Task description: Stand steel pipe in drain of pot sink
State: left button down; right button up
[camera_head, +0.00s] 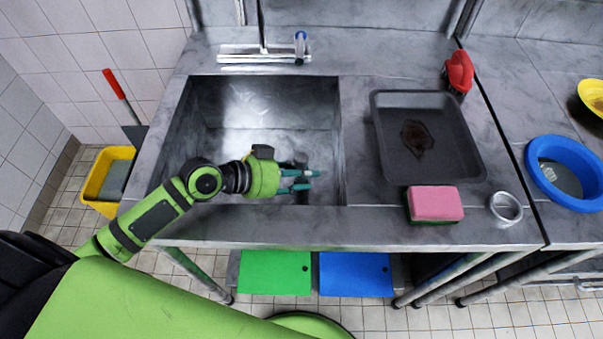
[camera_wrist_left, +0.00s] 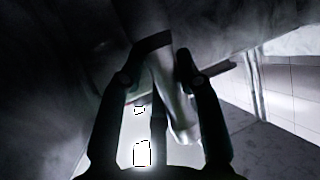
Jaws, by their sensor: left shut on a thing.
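The pot sink (camera_head: 265,105) is a deep steel basin at the left of the counter in the head view. My left gripper (camera_head: 304,181) reaches over its front edge and is inside it, near the right wall. The left gripper is shut on the steel pipe, a shiny cylinder (camera_wrist_left: 176,100) that shows tilted between the dark fingers in the left wrist view. In the head view the pipe is hard to make out at the fingertips. I cannot make out the drain; the gripper and shadow cover part of the basin floor. My right gripper is not in view.
A faucet (camera_head: 264,54) stands behind the sink. Right of it are a dark tray (camera_head: 472,165) with a brown stain, a pink sponge (camera_head: 435,203), a metal ring-shaped cup (camera_head: 506,208) and a red-handled brush (camera_head: 459,72).

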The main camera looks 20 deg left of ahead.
pick_arm(q)
jog(key=shift+f, duration=0.1)
jog(key=c, duration=0.9)
grip_release()
jog(key=shift+o, duration=0.2)
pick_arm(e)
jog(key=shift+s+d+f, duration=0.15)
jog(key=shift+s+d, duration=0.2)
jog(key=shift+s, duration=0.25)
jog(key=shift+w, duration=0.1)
pick_arm(q)
jog(key=shift+s+a+r, duration=0.2)
jog(key=shift+s+a, duration=0.05)
jog(key=shift+a, duration=0.05)
jog(key=b+v, duration=0.1)
jog(key=v, duration=1)
jog(key=shift+r+b, duration=0.15)
jog(key=shift+b, duration=0.25)
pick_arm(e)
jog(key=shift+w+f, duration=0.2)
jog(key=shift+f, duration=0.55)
pick_arm(q)
jog(key=shift+a, duration=0.1)
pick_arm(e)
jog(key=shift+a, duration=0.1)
